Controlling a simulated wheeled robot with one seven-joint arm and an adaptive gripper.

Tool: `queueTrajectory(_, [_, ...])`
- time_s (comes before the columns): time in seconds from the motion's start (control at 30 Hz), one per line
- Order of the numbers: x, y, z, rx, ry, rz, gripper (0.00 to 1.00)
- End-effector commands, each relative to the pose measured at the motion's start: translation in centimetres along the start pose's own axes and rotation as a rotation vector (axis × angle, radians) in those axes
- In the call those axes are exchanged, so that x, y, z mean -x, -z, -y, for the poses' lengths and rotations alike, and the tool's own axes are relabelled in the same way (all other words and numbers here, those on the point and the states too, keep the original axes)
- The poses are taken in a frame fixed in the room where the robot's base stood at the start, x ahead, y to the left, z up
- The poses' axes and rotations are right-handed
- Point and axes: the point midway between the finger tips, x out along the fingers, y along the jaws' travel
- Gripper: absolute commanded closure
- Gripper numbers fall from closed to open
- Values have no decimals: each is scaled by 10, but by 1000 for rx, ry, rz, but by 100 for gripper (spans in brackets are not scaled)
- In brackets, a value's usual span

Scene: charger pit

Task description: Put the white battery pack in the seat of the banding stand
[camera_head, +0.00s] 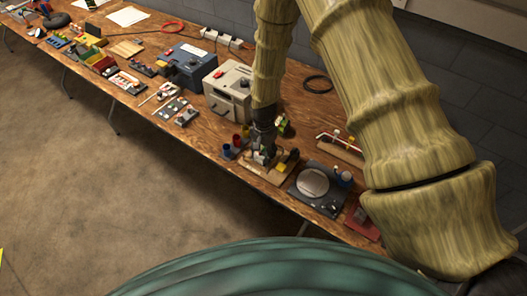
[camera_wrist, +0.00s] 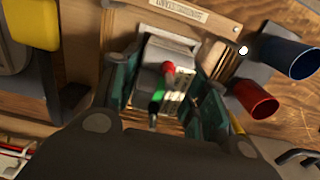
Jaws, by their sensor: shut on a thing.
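The white battery pack (camera_wrist: 168,52) is a pale block between my fingers in the wrist view, with a red cap and a green cap showing at its near end. My gripper (camera_wrist: 165,92) is shut on it, one dark green finger on each side. In the head view my gripper (camera_head: 263,138) points down over the wooden banding stand (camera_head: 285,168). The stand's wooden board with a label plate also shows in the wrist view (camera_wrist: 222,22). The seat is mostly hidden by the pack and fingers, so I cannot tell whether the pack rests in it.
A blue cup (camera_wrist: 290,58) and a red cup (camera_wrist: 256,98) stand close to the right finger. A yellow block (camera_wrist: 33,22) is at the left. In the head view a white machine (camera_head: 230,92) stands behind and a round-plated device (camera_head: 313,183) stands right of the stand.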

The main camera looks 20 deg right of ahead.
Motion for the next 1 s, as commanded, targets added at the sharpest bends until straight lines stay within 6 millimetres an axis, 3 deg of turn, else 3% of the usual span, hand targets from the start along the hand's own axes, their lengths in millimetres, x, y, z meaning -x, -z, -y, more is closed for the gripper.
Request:
queueTrajectory(0.13, [0,0,0,0,0,0,93])
queueTrajectory(0.17, [0,0,0,0,0,0,52])
queueTrajectory(0.3, [0,0,0,0,0,0,31])
queueTrajectory(1.0, [5,0,0,-1,0,0,31])
